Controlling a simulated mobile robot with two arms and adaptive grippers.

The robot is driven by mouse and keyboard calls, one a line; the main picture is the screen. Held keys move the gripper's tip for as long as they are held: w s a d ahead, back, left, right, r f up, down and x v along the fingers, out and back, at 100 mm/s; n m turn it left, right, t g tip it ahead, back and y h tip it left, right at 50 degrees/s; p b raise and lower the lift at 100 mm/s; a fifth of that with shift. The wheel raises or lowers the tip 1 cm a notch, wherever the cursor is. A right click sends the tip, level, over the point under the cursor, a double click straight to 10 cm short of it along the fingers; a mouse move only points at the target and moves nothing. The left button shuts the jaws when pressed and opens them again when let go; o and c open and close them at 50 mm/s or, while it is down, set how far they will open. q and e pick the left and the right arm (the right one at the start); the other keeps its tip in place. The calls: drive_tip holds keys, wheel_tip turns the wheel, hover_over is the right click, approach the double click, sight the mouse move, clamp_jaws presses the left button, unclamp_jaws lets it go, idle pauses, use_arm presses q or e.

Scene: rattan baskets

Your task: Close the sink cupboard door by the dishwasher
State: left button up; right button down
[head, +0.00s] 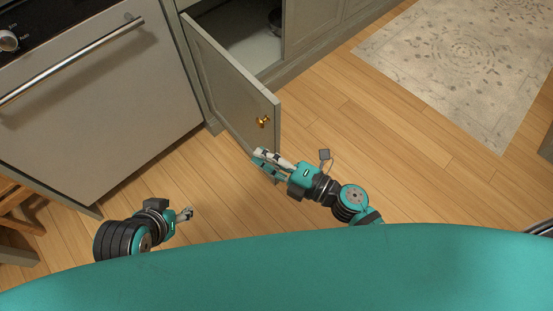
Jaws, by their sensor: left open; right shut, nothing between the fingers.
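The grey-green sink cupboard door (228,85) stands open in the head view, swung out from its left side next to the dishwasher (105,100). Its outer face shows, with a brass knob (263,121) near the free edge. The open cupboard interior (240,35) shows a pale floor behind the door. My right gripper (259,155) is shut and empty, just below the knob in the picture, at the door's free end; I cannot tell whether it touches the door. My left gripper (189,213) is open and empty, lower left, over the floor and apart from the door.
The dishwasher-side appliance has a long bar handle (70,62) and a control knob (9,41). A dark pot (275,20) sits inside the cupboard. A patterned rug (465,65) lies right. Wooden floor (390,165) is clear right of the door. A wooden stool (18,215) stands far left.

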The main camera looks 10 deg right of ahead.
use_arm(q)
drive_tip(key=shift+w+d+r+t+h+b, duration=0.25)
drive_tip(key=shift+w+r+t, duration=0.2)
drive_tip(key=shift+w, duration=0.4)
drive_tip(key=shift+w+d+r+t+b, duration=0.1)
drive_tip(key=shift+w+d+r+t, duration=0.2)
drive_tip(key=shift+w+t, duration=0.35)
drive_tip(key=shift+w+d+r+t+h+b, duration=0.2)
drive_tip(key=shift+w+d+r+t, duration=0.15)
drive_tip(key=shift+w, duration=0.65)
use_arm(e)
drive_tip(key=shift+w+a, duration=0.15)
drive_tip(key=shift+w, duration=1.2)
drive_tip(key=shift+w+a, duration=0.1)
drive_tip(key=shift+w, duration=1.25)
use_arm(q)
drive_tip(key=shift+r, duration=0.1)
